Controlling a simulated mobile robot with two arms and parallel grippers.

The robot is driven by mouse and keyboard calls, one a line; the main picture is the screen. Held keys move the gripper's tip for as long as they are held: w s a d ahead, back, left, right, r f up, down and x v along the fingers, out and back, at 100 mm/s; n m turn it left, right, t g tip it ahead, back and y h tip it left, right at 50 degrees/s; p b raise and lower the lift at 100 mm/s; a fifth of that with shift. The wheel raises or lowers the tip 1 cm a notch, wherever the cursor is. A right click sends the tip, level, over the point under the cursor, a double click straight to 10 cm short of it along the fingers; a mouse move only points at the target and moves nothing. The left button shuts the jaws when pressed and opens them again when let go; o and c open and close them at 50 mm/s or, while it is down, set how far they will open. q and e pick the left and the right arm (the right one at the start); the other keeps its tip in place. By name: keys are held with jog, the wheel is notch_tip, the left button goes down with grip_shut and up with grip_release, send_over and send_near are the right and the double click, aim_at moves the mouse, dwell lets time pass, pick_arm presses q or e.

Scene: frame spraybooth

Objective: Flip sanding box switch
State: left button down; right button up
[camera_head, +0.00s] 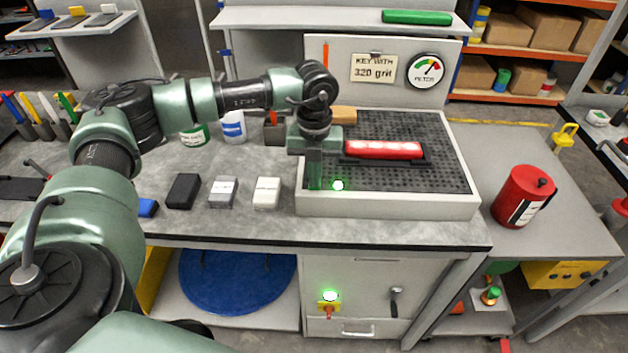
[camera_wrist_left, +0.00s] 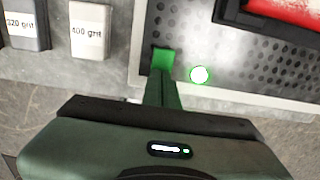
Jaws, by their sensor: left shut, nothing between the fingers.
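The sanding box (camera_head: 425,206) is a pale box with a dark perforated top, standing on the workbench. A round green lamp (camera_head: 338,185) glows on its front left edge; the lamp also shows in the left wrist view (camera_wrist_left: 200,75). My left gripper (camera_head: 315,186) points down at that edge, just left of the lamp. Its fingers are shut and empty, and their tips look green in the wrist view (camera_wrist_left: 163,60). I cannot make out a switch there; the fingers may hide it. A red-and-yellow switch (camera_head: 328,311) under another green light sits on the cabinet front below. My right gripper is not in view.
A red block (camera_head: 383,150) lies on the perforated top. Grit blocks, one white (camera_head: 267,192), stand left of the box. A back panel carries a filter gauge (camera_head: 428,70) and a "320 grit" sign (camera_head: 374,68). A red canister (camera_head: 523,197) stands on the right table.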

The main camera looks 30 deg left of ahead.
pick_arm(q)
jog(key=shift+s, duration=0.1)
jog(key=shift+w+r+p, duration=0.2)
jog(key=shift+r+p, duration=0.5)
jog(key=shift+r, duration=0.1)
jog(key=shift+s+r+p, duration=0.1)
jog(key=shift+r+p, duration=1.4)
jog(key=shift+r, duration=1.05)
